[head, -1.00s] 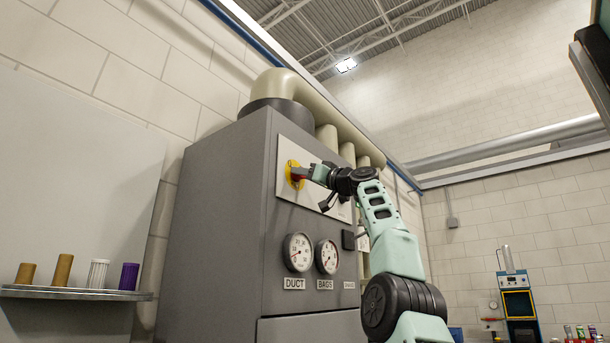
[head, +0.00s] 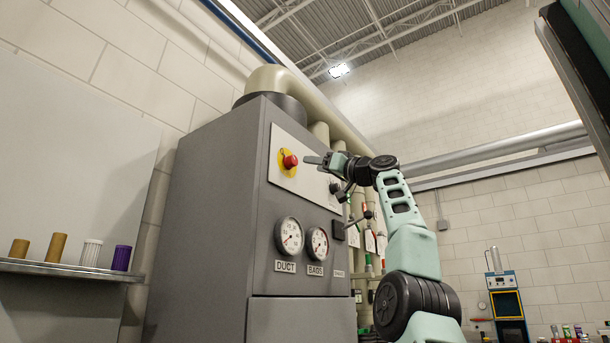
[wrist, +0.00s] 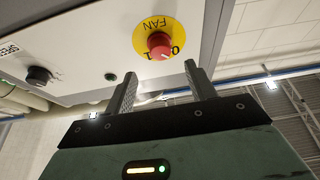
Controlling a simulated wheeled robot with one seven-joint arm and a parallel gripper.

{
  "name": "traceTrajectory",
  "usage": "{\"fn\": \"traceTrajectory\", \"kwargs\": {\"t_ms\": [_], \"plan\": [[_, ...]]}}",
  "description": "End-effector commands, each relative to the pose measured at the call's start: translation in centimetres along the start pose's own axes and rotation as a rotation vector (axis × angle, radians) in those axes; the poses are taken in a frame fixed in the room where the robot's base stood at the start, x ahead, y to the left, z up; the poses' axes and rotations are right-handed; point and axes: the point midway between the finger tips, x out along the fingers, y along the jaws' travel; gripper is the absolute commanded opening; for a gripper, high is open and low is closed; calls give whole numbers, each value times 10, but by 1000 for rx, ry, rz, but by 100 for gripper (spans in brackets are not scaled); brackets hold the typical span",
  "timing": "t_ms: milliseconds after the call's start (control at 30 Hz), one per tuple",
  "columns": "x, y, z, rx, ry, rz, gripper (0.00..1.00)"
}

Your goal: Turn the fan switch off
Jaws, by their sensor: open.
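The fan switch is a red knob (head: 290,161) on a yellow disc (head: 283,154), on the pale panel of a grey cabinet. In the wrist view the red knob (wrist: 159,45) shows beyond the fingertips, and the yellow disc (wrist: 155,25) carries the word FAN and 0 and 1 marks. A small white mark shows on the knob near these marks, but I cannot tell surely which one it points to. My gripper (head: 312,160) is open and empty, just right of the knob and apart from it. In the wrist view its two fingers (wrist: 160,72) stand apart.
A black knob (wrist: 39,76) and a small dark button (wrist: 110,77) share the panel. The DUCT gauge (head: 289,236) and BAGS gauge (head: 317,243) sit below. A shelf (head: 60,269) with several cylinders is at the left. Pipes and valves (head: 365,235) stand behind my arm.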

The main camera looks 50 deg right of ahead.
Motion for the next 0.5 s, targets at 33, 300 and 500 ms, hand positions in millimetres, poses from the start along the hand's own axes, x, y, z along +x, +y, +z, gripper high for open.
{"fn": "traceTrajectory", "kwargs": {"t_ms": [33, 300, 500], "plan": [[-16, 1, 6, -3, 2, 4, 55], [-69, 0, 3, -3, 1, 3, 55], [-86, 0, 1, -1, 0, 1, 55]]}}
